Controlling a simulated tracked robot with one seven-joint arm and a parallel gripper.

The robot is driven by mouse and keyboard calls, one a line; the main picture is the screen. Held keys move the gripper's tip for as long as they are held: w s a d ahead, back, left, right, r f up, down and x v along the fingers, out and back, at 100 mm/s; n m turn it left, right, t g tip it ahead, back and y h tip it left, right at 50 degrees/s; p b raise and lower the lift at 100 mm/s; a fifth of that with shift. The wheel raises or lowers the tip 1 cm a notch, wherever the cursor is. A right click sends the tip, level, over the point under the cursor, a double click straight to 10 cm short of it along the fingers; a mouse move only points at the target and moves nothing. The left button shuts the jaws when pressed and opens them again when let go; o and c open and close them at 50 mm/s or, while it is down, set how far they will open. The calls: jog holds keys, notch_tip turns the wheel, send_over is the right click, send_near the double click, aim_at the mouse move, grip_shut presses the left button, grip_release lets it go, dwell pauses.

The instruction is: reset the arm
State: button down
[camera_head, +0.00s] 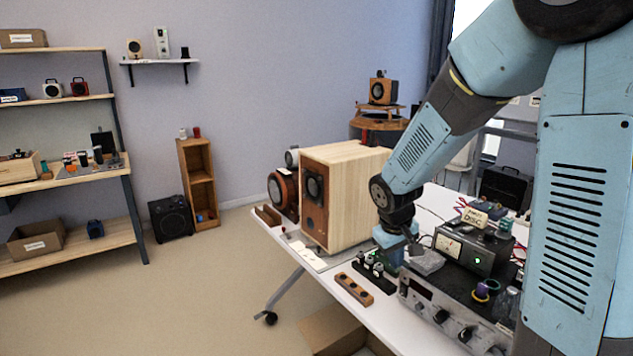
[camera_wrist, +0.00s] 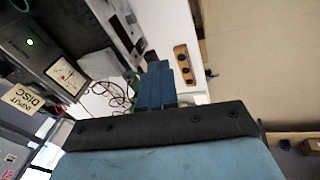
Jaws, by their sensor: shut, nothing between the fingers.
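My arm (camera_head: 425,145) reaches in from the upper right of the head view, over the white table. My gripper (camera_head: 390,258) hangs down above the table, between the wooden speaker and the metal amplifier. In the wrist view my gripper (camera_wrist: 157,65) shows as two blue fingers pressed together, with nothing held between them. A small black device with knobs (camera_head: 373,268) is close to the fingertips in the head view; I cannot tell whether they touch.
A large wooden speaker (camera_head: 350,200) stands left of my gripper. A knobbed amplifier (camera_head: 440,310) and a meter unit (camera_head: 465,253) stand to the right. A wooden block with black knobs (camera_head: 354,289) lies at the table's front edge. The floor at left is clear, before the shelves (camera_head: 85,245).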

jog(key=s+d+r+m+t+y, duration=0.1)
jog(key=s+d+r+m, duration=0.1)
jog(key=s+r, duration=0.7)
jog(key=s+d+r+m+t+y, duration=0.1)
jog(key=s+d+r+m+t, duration=0.1)
jog(key=s+r, duration=0.7)
jog(key=s, duration=0.3)
jog(key=shift+s+d+m, duration=0.15)
jog(key=shift+m, duration=0.15)
